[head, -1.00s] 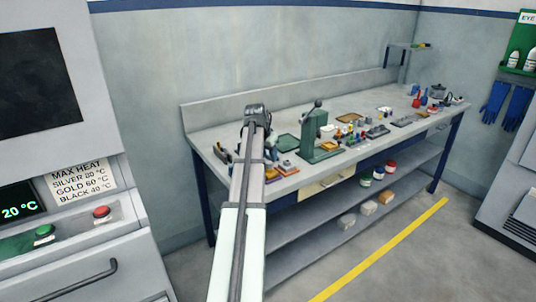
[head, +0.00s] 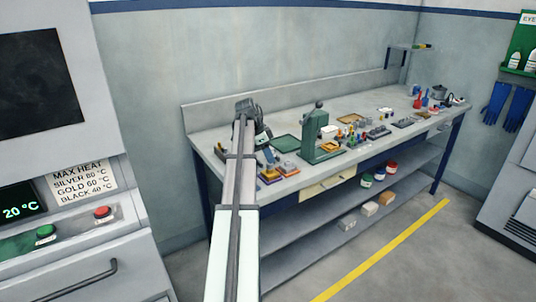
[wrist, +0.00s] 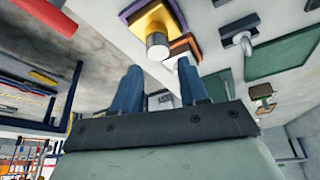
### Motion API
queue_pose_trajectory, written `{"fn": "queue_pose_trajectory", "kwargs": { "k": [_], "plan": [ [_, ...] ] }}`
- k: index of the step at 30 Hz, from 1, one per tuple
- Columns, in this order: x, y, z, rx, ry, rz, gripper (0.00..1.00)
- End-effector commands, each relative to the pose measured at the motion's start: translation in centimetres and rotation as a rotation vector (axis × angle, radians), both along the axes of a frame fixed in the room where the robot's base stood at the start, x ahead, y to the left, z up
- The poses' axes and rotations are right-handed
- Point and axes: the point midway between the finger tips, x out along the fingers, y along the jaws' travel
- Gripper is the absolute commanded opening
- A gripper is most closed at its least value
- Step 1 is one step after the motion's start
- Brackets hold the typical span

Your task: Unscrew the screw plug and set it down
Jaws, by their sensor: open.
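A short silver cylinder (wrist: 157,46) stands out from a yellow block on a purple base (wrist: 150,18) in the wrist view. It may be the screw plug, but I cannot be sure. My gripper (wrist: 158,68) is open, with its two blue fingers apart and nothing visible between them. The cylinder appears just beyond the fingertips, roughly in line with the gap; I see no contact. In the head view, the yellow block (head: 270,177) sits near the bench's front left edge, with my gripper hanging close above that end, partly hidden by my arm.
An orange-brown block (head: 288,168) is close beside the yellow one. Several small items crowd the bench (head: 345,112) farther right. Bare bench shows along the back.

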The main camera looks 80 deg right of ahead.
Motion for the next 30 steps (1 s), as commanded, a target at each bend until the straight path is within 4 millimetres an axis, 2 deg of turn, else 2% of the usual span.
{"fn": "queue_pose_trajectory", "kwargs": {
  "k": [7, 16, 30],
  "plan": [
    [0.08, -0.21, 0.03, 0.000, 0.000, -0.102, 0.43],
    [0.08, -0.47, 0.06, -0.001, 0.001, -0.390, 0.43],
    [0.05, -0.56, 0.04, -0.001, 0.000, -0.638, 0.43]
  ]
}}
